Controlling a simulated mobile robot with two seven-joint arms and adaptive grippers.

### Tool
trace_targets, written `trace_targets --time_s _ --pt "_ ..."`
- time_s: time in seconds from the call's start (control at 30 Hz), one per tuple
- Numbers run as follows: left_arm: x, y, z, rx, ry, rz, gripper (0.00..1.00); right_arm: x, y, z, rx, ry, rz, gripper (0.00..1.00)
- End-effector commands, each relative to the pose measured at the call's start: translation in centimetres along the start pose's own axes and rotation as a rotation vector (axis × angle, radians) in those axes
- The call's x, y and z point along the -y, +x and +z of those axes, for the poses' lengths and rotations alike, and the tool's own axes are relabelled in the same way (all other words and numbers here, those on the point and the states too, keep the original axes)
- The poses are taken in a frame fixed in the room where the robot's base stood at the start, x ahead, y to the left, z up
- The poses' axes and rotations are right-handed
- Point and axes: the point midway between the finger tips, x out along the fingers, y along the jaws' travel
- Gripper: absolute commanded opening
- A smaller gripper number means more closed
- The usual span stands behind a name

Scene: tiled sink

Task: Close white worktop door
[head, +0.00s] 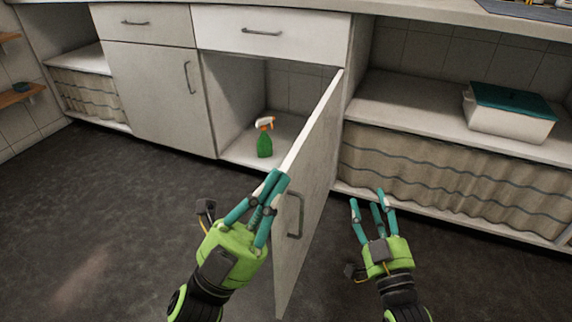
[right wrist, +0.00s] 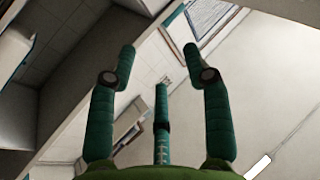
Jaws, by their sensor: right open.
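The white door (head: 312,175) of the worktop cabinet stands swung wide open toward me, with a metal handle (head: 296,214) on its outer face, which is turned right. My left gripper (head: 270,182) is at the door's free edge, on the left side of it; its fingers overlap the edge in the picture, and I cannot tell whether they touch or how far they are closed. My right gripper (head: 374,200) is open and empty, right of the door and apart from it. The right wrist view shows its spread fingers (right wrist: 160,75) with nothing between them.
A green spray bottle (head: 264,140) stands inside the open cabinet. A shut drawer (head: 310,35) is above it, and a shut door (head: 150,95) is to the left. A lidded box (head: 508,122) sits on the right shelf, above a curtain (head: 460,180). The dark floor (head: 100,230) at left is clear.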

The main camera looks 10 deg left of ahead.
Motion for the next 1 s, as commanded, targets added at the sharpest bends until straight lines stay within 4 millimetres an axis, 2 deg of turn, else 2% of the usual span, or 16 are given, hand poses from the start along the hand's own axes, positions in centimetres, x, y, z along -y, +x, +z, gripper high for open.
trace_targets --time_s 0.03,0.07,0.1,0.13,0.17,0.2,0.23,0.27,0.3,0.4,0.5,0.6,0.67,0.77,1.0 --pt "-0.1 0.9 0.4 0.074 0.061 0.081 0.00 -0.4 -1.0 2.9 0.192 0.004 0.008 0.50" --pt "-0.8 0.6 0.9 0.112 0.100 0.130 0.00 -0.5 -2.2 5.5 0.304 0.006 0.012 0.50" --pt "-1.6 0.0 1.5 0.161 0.153 0.196 0.00 -0.7 -4.3 8.9 0.454 0.010 0.017 0.50" --pt "-2.2 -0.5 1.9 0.195 0.192 0.247 0.00 -0.7 -6.3 11.2 0.566 0.013 0.020 0.50" --pt "-2.7 -1.2 2.3 0.226 0.232 0.299 0.00 -0.8 -8.7 13.3 0.678 0.016 0.023 0.50" --pt "-3.3 -2.1 2.7 0.263 0.282 0.366 0.00 -0.8 -12.0 15.8 0.821 0.020 0.027 0.50" --pt "-3.8 -2.9 3.0 0.288 0.319 0.416 0.00 -0.8 -14.7 17.3 0.924 0.024 0.029 0.50" --pt "-4.1 -3.6 3.1 0.310 0.352 0.463 0.00 -0.8 -17.4 18.6 1.022 0.027 0.032 0.50" --pt "-4.5 -4.7 3.3 0.334 0.394 0.523 0.00 -0.8 -21.1 19.9 1.144 0.032 0.033 0.50" --pt "-5.3 -7.1 3.5 0.372 0.479 0.643 0.00 -0.6 -28.7 21.6 1.381 0.041 0.037 0.50" --pt "-5.7 -8.7 3.6 0.390 0.533 0.716 0.00 -0.4 -33.6 22.1 1.527 0.048 0.039 0.50" --pt "-6.0 -9.5 3.7 0.395 0.558 0.751 0.00 -0.3 -36.0 22.3 1.595 0.051 0.040 0.50" --pt "-6.2 -9.6 3.8 0.397 0.563 0.757 0.00 -0.3 -36.5 22.4 1.606 0.051 0.040 0.50" --pt "-6.7 -8.9 4.4 0.396 0.565 0.755 0.00 -0.4 -36.4 22.7 1.597 0.048 0.039 0.50" --pt "-9.1 -5.5 6.8 0.395 0.563 0.751 0.00 -0.7 -35.9 23.5 1.548 0.037 0.037 0.50"
